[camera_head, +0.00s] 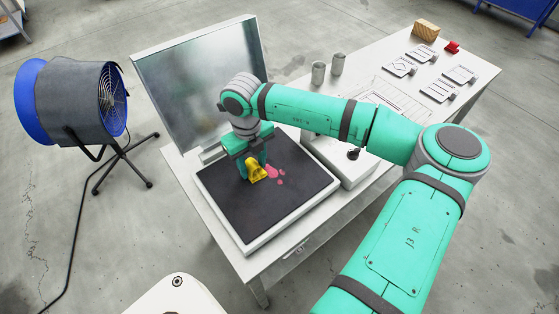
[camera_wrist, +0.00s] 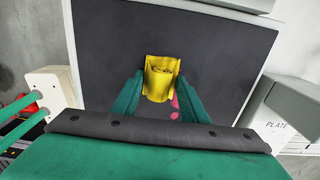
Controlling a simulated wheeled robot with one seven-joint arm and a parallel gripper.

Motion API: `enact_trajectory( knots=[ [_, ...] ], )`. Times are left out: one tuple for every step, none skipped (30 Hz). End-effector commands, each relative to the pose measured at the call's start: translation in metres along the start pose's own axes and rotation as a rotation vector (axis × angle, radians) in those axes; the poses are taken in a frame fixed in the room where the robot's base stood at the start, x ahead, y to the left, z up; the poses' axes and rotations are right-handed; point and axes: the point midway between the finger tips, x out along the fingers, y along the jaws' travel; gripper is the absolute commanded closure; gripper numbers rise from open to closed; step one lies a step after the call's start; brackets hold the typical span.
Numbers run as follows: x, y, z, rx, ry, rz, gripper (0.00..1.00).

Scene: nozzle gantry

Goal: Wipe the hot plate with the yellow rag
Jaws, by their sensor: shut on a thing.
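The hot plate (camera_head: 237,213) is a dark flat square with a pale rim, on the white table at the left end. Pink stains (camera_head: 274,172) lie on its dark surface near the middle. My gripper (camera_head: 255,171) is shut on the yellow rag (camera_head: 257,173), low over the plate beside the stains. In the wrist view the rag (camera_wrist: 161,78) bulges beyond my green fingers (camera_wrist: 160,100), and a bit of pink shows at its lower right. I cannot tell whether the rag touches the plate. Part of the stain is hidden by the rag in the wrist view.
An upright metal panel (camera_head: 193,85) stands behind the plate. A control box with a black knob (camera_head: 353,153) is to its right. Two metal cups (camera_head: 318,73), several cards (camera_head: 439,92), a wooden block (camera_head: 426,30) and a red item (camera_head: 452,47) are farther right. A fan (camera_head: 75,102) stands left.

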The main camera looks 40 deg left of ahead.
Motion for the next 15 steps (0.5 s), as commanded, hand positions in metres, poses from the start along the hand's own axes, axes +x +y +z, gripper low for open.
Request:
enact_trajectory(
  knots=[
    [0.000,0.000,0.004,0.001,0.000,0.000,0.84],
    [0.000,-0.001,0.007,0.003,0.000,0.000,0.84],
    [0.000,-0.001,0.010,0.004,0.000,-0.001,0.84],
    [0.000,-0.001,0.012,0.005,0.000,-0.001,0.84],
    [0.000,-0.002,0.014,0.007,0.000,-0.001,0.84],
    [0.000,-0.003,0.017,0.009,0.000,-0.001,0.84],
    [0.000,-0.003,0.019,0.011,0.000,-0.001,0.84],
    [0.000,-0.003,0.021,0.012,0.000,-0.001,0.84],
    [-0.003,-0.004,0.020,0.012,0.000,-0.002,0.84],
    [-0.004,-0.003,0.020,0.011,0.000,-0.002,0.84],
    [-0.014,-0.004,0.021,0.011,-0.003,-0.004,0.84],
    [-0.024,-0.004,0.021,0.011,-0.003,-0.004,0.84],
    [-0.026,-0.003,0.020,0.011,-0.001,-0.003,0.84],
    [-0.028,-0.003,0.020,0.010,0.000,-0.002,0.84],
    [-0.032,-0.003,0.020,0.010,0.000,-0.002,0.84]
  ],
)
